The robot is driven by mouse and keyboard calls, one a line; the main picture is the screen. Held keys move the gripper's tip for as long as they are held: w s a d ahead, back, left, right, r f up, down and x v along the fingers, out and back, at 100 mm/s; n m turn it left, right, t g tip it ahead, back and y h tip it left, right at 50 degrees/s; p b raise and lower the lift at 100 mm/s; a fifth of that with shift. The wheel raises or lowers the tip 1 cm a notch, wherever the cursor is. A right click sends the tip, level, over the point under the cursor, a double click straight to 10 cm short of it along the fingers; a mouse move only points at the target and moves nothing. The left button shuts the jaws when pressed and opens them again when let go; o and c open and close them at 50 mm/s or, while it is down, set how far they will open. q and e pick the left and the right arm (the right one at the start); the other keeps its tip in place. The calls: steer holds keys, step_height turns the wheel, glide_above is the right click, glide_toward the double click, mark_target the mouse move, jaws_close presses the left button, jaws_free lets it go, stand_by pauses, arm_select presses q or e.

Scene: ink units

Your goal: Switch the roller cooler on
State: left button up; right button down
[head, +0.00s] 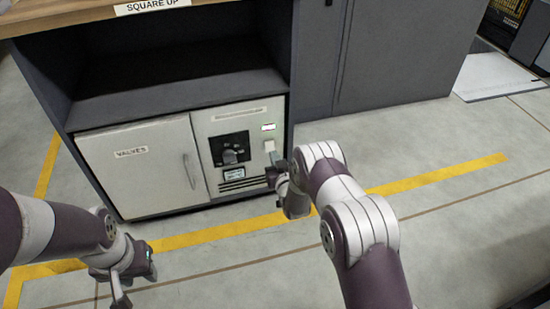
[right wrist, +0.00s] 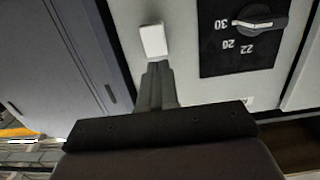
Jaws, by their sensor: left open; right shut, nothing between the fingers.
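The roller cooler looks to be the pale control panel (head: 221,128) right of the valves door, with a black dial plate and a small display (head: 234,173). My right gripper (head: 273,160) is shut and empty, just below the switch. In the right wrist view the shut fingertips (right wrist: 158,66) are at the edge of the white switch (right wrist: 153,40); I cannot tell whether they touch. My left gripper (head: 135,279) is open and empty, low at the left, away from the cabinet.
The valves door (head: 143,165) with its upright handle is closed. An open dark shelf (head: 170,62) lies above, under a wooden top (head: 75,10). A grey cabinet (head: 400,55) stands to the right. In the right wrist view a dial (right wrist: 260,23) with numbers is beside the switch.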

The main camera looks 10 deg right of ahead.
steer(key=s+p, duration=0.4)
steer(key=s, duration=0.5)
steer(key=shift+d+r, duration=0.2)
steer(key=shift+r, duration=0.1)
